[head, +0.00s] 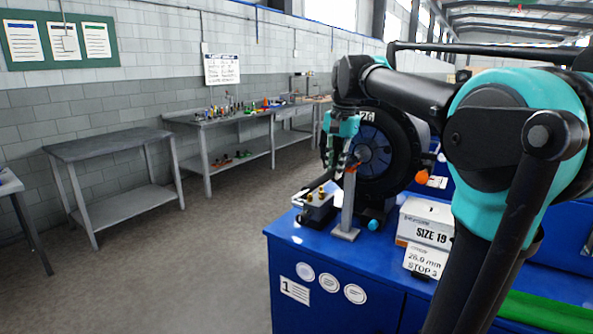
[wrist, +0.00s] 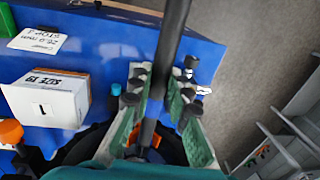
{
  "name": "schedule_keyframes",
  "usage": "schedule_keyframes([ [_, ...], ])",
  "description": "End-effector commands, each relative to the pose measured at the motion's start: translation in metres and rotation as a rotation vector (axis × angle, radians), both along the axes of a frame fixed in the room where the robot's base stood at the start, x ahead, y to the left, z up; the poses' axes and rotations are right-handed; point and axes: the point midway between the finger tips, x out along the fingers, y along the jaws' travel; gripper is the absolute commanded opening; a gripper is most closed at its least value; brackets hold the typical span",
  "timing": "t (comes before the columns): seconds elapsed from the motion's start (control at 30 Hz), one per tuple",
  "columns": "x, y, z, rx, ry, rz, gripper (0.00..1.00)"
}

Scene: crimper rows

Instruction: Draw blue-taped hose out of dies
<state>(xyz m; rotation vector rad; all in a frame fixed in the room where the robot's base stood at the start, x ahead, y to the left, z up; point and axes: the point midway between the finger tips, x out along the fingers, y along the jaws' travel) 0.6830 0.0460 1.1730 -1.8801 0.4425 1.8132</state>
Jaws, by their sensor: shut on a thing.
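The crimper (head: 408,165) stands on a blue bench, a black round head with blue dies (head: 371,152) at its centre. My gripper (head: 340,150) is in front of the die opening, fingers pointing down. In the wrist view my gripper (wrist: 157,98) is shut on a black hose (wrist: 172,35), which runs between its green pads and out of the top of the picture. An orange patch shows beside the hose below the fingers.
A grey post (head: 348,205) stands before the crimper, beside a block with brass fittings (head: 318,204). A SIZE 19 box (head: 427,222) and a "26.0 mm STOP 3" card (head: 425,263) are to the right. Open floor (head: 190,265) lies left of the bench; grey tables line the wall.

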Motion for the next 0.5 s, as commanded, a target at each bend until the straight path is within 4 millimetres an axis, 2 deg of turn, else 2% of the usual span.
schedule_keyframes([
  [0.5,0.0,0.0,0.028,0.0,0.0,0.0,0.0],
])
